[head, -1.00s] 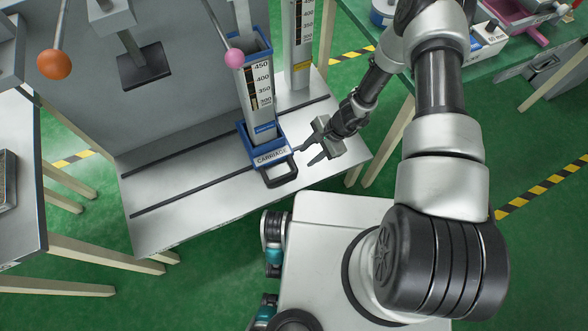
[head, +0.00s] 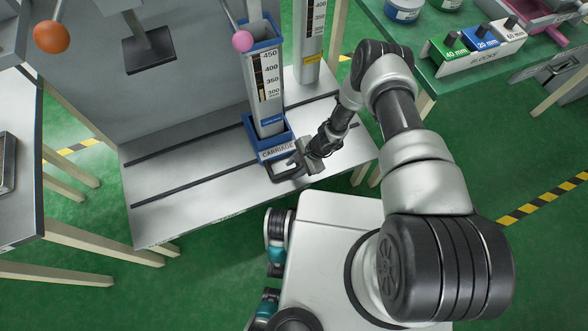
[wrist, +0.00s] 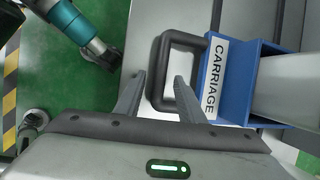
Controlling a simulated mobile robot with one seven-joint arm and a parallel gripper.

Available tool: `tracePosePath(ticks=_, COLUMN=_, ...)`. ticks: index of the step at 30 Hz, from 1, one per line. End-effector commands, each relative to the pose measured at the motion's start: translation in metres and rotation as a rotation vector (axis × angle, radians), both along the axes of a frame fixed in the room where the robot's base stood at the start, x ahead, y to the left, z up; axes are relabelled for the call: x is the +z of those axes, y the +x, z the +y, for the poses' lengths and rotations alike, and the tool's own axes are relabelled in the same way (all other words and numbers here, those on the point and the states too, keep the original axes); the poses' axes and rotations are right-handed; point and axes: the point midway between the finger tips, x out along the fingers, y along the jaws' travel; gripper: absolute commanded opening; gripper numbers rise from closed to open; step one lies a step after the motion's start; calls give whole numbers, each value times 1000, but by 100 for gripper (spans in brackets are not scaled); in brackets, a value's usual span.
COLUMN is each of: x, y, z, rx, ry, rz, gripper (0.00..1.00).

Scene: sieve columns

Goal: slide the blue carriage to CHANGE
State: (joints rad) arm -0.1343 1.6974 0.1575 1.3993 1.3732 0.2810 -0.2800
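The blue carriage (head: 264,138), labelled CARRIAGE, sits on the metal bench and holds an upright clear column with a scale (head: 268,85). Its black loop handle (head: 274,177) points toward my base. My gripper (head: 292,169) is at the handle. In the wrist view the carriage (wrist: 240,75) is at the right. My gripper (wrist: 156,85) is open there, one finger outside the handle's outer bar (wrist: 157,75) and the other over the loop's opening. I cannot tell whether either finger touches the bar. No CHANGE mark is readable in these frames.
Two dark slots (head: 180,190) run along the bench. A second scaled column (head: 311,45) stands behind right. A pink ball (head: 243,41) and an orange ball (head: 52,37) are on levers above. A green table (head: 450,70) with blocks is at right. The bench left of the carriage is clear.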

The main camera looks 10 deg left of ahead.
Motion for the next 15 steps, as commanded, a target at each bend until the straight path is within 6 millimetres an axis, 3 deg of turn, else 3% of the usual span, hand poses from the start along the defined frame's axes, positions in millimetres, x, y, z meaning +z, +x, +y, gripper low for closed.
tracePosePath(ticks=11, x=-5, y=0, z=3, rx=1, ry=1, rz=-1, gripper=36)
tracePosePath(ticks=15, x=-5, y=0, z=3, rx=1, ry=1, rz=-1, gripper=12)
